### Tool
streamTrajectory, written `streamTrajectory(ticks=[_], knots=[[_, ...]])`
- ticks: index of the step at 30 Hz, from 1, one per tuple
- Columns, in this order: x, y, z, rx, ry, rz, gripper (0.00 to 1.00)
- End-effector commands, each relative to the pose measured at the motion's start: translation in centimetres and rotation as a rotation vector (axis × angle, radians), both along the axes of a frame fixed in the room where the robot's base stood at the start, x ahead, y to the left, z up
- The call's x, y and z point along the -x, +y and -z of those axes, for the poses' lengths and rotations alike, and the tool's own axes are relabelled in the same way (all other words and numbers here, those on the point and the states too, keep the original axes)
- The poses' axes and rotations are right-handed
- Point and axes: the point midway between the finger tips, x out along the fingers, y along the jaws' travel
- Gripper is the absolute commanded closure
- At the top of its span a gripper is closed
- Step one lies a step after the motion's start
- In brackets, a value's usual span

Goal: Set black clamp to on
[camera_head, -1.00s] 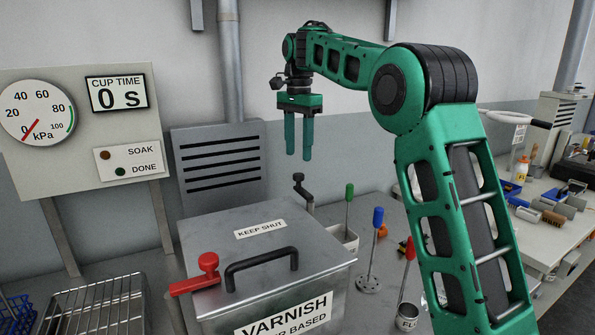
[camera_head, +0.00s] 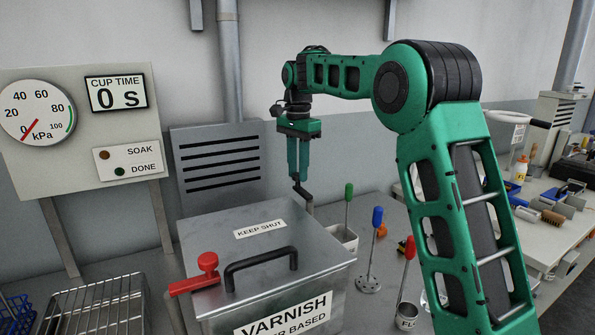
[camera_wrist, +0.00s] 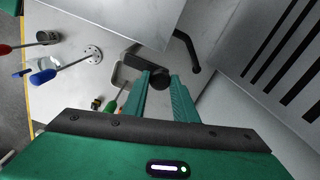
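The black clamp (camera_head: 305,193) stands at the far right side of the varnish tank (camera_head: 215,222), with a knob at its upper end. My gripper (camera_head: 300,177) points down over that knob, and its fingers have drawn close together there. In the wrist view, the black clamp (camera_wrist: 160,80) shows its round knob between my fingertips (camera_wrist: 161,76), which seem to touch it on both sides. The clamp's arm runs left from the knob in that view. Its lower part is hidden in the head view.
A red clamp (camera_head: 207,262) sits on the tank's near left side, and a black handle (camera_head: 262,262) crosses its lid. Tools with green (camera_head: 349,191), blue (camera_head: 377,216) and red (camera_head: 410,247) handles stand to the right. A louvred grey panel (camera_head: 218,160) stands behind.

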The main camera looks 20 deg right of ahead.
Motion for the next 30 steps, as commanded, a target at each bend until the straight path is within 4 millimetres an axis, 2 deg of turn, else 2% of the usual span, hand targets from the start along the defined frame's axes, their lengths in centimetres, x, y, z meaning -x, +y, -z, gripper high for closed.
streamTrajectory(ticks=[8,14,30], knots=[[-0.1,0.2,-0.1,-0.001,-0.006,-0.015,1.0],[-0.1,0.7,-0.1,-0.001,-0.008,-0.089,1.0],[1.6,3.5,-0.2,-0.002,-0.013,-0.558,1.0]])
